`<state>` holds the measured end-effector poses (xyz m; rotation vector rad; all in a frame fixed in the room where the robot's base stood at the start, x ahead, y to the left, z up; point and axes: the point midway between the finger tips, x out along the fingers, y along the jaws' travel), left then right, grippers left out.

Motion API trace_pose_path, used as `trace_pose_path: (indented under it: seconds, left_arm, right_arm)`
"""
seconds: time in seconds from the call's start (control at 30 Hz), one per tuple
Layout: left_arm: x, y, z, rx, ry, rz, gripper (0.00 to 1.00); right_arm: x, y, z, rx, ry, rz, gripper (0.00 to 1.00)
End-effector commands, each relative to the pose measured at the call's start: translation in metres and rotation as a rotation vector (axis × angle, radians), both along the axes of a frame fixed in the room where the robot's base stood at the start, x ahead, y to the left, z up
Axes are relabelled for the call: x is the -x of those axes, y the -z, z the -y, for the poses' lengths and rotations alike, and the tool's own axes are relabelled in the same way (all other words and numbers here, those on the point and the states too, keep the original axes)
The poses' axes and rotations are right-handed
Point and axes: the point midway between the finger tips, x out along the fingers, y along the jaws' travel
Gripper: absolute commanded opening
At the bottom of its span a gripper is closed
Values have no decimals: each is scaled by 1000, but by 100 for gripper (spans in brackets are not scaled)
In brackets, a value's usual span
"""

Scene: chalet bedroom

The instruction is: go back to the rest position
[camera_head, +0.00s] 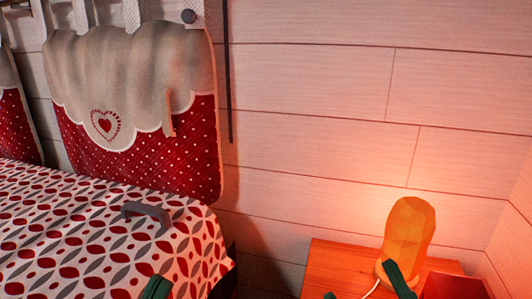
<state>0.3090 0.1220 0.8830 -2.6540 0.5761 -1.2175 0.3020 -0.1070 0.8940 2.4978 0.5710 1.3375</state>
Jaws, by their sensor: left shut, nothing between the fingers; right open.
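My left gripper (156,288) shows as a dark green tip at the bottom edge, in front of the patterned bed. Its fingers are together with nothing seen between them. My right gripper (365,289) is at the bottom right, with two dark green fingertips set apart, in front of the wooden nightstand (335,262). One fingertip overlaps the base of the glowing orange lamp (409,232) in the picture; whether they touch I cannot tell. The rest of both grippers and arms is below the frame.
A red box-like object (455,287) is right of the lamp, and a pale cord lies on the nightstand. A grey handle-shaped object (147,213) lies on the bed cover (60,235). A red and beige cushion (135,120) hangs behind the bed. A plank wall (310,110) closes the back.

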Motion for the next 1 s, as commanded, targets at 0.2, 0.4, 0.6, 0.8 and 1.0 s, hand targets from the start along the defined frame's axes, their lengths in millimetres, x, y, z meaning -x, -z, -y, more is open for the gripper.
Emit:
trace_pose_path:
  seconds: [0.2,0.4,0.6,0.8,1.0]
  left_arm:
    - [-25,-5,-3,-10,-35,-147,0]
    - [-57,13,-11,-29,-93,-405,0]
    - [-72,45,-21,-49,-151,-702,0]
    - [-62,82,-32,-69,-201,-1003,0]
    - [-28,114,-41,-87,-242,-1297,0]
  right_arm:
    - [-32,7,19,-61,31,-285,73]
    - [-64,25,27,-45,100,-537,73]
    - [-78,57,37,-27,170,-831,73]
    - [-68,93,47,-8,232,-1129,73]
    - [-35,126,56,10,286,-1421,73]
